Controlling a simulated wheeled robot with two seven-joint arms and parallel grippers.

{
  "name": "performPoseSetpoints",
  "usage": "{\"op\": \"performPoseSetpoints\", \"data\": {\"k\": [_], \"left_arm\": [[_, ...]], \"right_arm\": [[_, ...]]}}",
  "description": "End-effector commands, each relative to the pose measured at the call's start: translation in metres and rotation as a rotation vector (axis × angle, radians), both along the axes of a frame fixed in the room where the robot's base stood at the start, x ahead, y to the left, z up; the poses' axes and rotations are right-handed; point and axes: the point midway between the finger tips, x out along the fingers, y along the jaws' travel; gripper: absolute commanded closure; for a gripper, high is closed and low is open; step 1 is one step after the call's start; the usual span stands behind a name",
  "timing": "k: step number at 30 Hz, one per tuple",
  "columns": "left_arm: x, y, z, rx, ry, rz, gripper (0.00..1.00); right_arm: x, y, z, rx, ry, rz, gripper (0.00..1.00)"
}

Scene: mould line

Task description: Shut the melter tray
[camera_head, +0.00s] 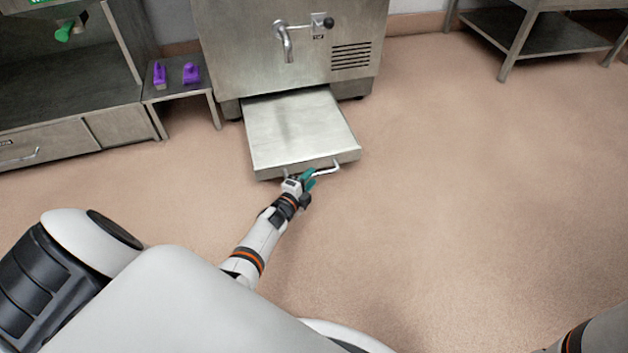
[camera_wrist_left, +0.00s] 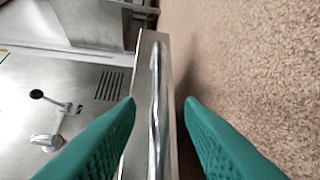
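The melter tray (camera_head: 300,130) is a flat steel drawer, pulled out from the bottom of the steel melter (camera_head: 262,55). Its bar handle (camera_head: 325,170) runs along the front face. My left gripper (camera_head: 307,178) is at the left part of this handle in the head view. In the left wrist view its two green fingers (camera_wrist_left: 160,112) are apart, with the handle (camera_wrist_left: 155,100) running between them. Neither finger visibly presses on the bar. My right gripper is out of view; only part of my right arm shows at the bottom right corner.
A tap (camera_head: 285,42) and vent slots are on the melter's front. A low steel stand (camera_head: 180,92) with two purple objects (camera_head: 175,73) is left of it, beside a steel cabinet (camera_head: 60,110). A steel table (camera_head: 530,40) stands at the back right. The floor around the tray is clear.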

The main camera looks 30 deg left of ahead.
Motion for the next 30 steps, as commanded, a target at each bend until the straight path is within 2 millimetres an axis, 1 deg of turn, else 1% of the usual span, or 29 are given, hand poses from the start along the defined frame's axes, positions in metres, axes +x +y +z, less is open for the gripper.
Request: {"op": "performPoseSetpoints", "data": {"k": [1, 6, 10, 17, 21, 23, 24, 30], "left_arm": [[0.009, 0.001, -0.005, 0.0, -0.002, -0.001, 0.66], [0.025, 0.001, -0.005, 0.0, -0.001, -0.001, 0.66], [0.029, 0.002, -0.005, 0.0, 0.001, 0.0, 0.66], [0.029, 0.002, -0.004, 0.0, 0.001, 0.0, 0.66], [0.029, 0.002, -0.004, 0.0, 0.001, 0.0, 0.89], [0.029, 0.002, -0.004, 0.0, 0.001, 0.0, 0.98], [0.029, 0.002, -0.004, 0.0, 0.001, 0.0, 1.0], [0.029, 0.002, -0.004, -0.001, 0.001, 0.0, 1.0]], "right_arm": [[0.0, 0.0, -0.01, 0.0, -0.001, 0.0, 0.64], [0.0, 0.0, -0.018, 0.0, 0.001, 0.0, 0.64], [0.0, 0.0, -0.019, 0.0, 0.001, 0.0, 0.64], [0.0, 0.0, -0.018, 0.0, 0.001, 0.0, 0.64], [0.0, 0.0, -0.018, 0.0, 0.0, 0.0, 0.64], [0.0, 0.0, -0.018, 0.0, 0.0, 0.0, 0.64], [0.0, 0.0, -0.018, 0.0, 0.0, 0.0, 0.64], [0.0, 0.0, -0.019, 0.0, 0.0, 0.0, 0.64]]}}
